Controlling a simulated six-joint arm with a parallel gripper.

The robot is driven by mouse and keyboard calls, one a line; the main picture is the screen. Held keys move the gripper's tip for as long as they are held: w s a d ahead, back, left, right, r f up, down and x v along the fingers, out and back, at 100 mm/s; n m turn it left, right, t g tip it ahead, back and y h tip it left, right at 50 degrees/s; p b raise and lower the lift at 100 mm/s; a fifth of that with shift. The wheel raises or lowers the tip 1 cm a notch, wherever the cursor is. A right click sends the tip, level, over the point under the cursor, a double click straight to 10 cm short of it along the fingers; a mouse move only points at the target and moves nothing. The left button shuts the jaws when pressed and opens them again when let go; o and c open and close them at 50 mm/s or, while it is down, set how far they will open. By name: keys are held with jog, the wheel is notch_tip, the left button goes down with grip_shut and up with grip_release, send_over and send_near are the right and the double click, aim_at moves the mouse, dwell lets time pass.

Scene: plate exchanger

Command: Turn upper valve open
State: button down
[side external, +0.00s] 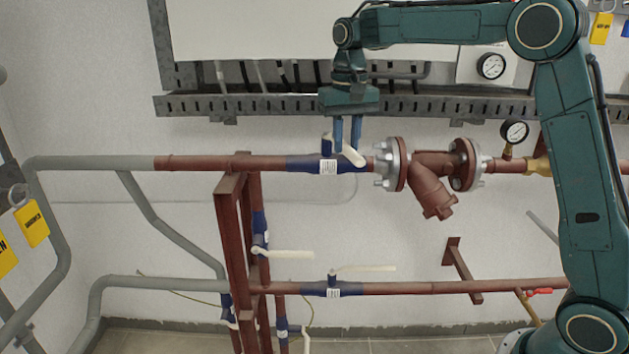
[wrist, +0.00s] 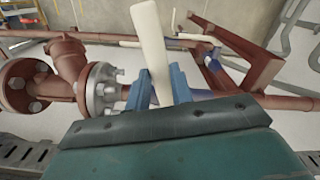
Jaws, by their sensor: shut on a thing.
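The upper valve (side external: 312,165) is a blue body with a white label on the upper red-brown pipe. Its white handle (side external: 353,154) slants down to the right, toward the camera, in the side view. My gripper (side external: 347,135) reaches down from above, with its two blue fingers shut on the handle. In the wrist view the white handle (wrist: 152,50) stands between the blue fingers (wrist: 160,88) and sticks out past them. The handle's pivot end is mostly hidden by my gripper in the wrist view.
A flanged strainer (side external: 432,170) sits on the pipe just right of the handle. A lower valve (side external: 333,285) with a white handle is on the lower pipe. A slotted rail (side external: 240,107) runs along the wall behind. A gauge (side external: 514,132) stands further right.

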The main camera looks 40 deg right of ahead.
jog(key=s+d+n, duration=0.1)
jog(key=d+n, duration=0.6)
dwell(0.3)
jog(key=shift+s+d, duration=0.1)
jog(key=shift+d, duration=0.05)
jog(key=c, duration=1.2)
grip_release()
jog(key=shift+r, duration=0.2)
notch_tip(320, 180, up, 14)
jog(key=shift+f, duration=0.25)
